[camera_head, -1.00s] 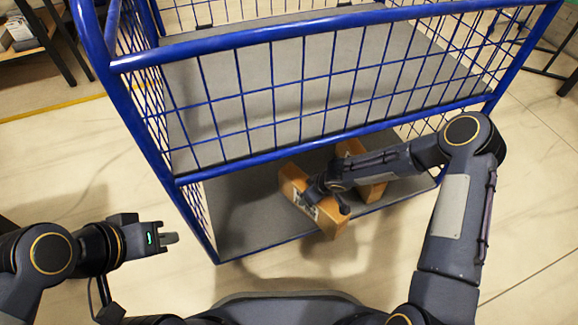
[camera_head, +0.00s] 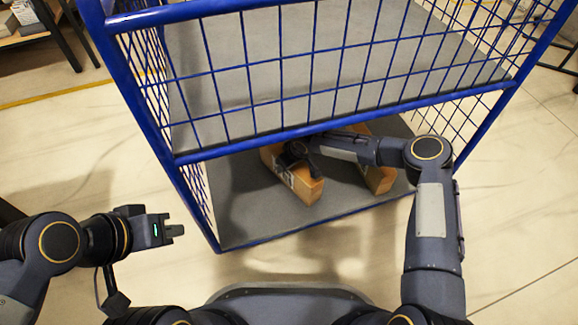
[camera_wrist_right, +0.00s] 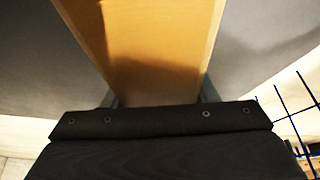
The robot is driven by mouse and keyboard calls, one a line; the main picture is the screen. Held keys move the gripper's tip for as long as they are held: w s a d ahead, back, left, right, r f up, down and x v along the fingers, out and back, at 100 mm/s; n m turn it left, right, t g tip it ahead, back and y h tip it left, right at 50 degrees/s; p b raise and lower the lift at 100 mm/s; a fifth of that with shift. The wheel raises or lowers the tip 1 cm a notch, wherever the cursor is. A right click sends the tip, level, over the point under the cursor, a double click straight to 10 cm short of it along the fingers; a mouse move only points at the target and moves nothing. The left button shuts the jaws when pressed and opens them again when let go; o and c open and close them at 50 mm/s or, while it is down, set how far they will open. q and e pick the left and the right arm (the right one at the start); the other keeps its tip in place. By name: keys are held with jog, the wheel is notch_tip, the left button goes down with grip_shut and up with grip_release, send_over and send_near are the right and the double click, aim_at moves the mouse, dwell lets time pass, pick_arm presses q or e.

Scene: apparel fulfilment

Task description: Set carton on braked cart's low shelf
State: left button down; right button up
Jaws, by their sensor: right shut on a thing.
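A brown carton (camera_head: 309,190) is in my right gripper (camera_head: 291,163), inside the blue wire cart over its grey low shelf (camera_head: 240,215). The wrist view shows the carton (camera_wrist_right: 155,45) between the two fingers. I cannot tell whether its underside touches the shelf. The cart (camera_head: 330,135) has a mesh side and an upper deck above my right forearm. My left gripper (camera_head: 176,231) is empty, left of the cart over the floor; its finger gap is unclear. The cart's brakes cannot be made out.
A second brown carton (camera_head: 380,180) sits on the low shelf to the right, partly hidden by my right arm. The upper deck (camera_head: 290,60) looks bare. The cart's blue rail (camera_head: 350,128) passes close over my forearm. Bare shelf shows at the left.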

aim_at(318, 184)
jog(key=shift+f, duration=0.15)
jog(key=o, duration=1.4)
jog(key=shift+f, duration=0.1)
jog(key=p+v, duration=0.3)
jog(key=v, duration=0.2)
jog(key=shift+r, duration=0.45)
jog(key=s+d, duration=0.2)
jog(key=s, duration=0.1)
jog(key=s+d+p, duration=0.1)
jog(key=s+d, duration=0.5)
jog(key=shift+f+p, duration=0.25)
jog(key=shift+p, duration=0.05)
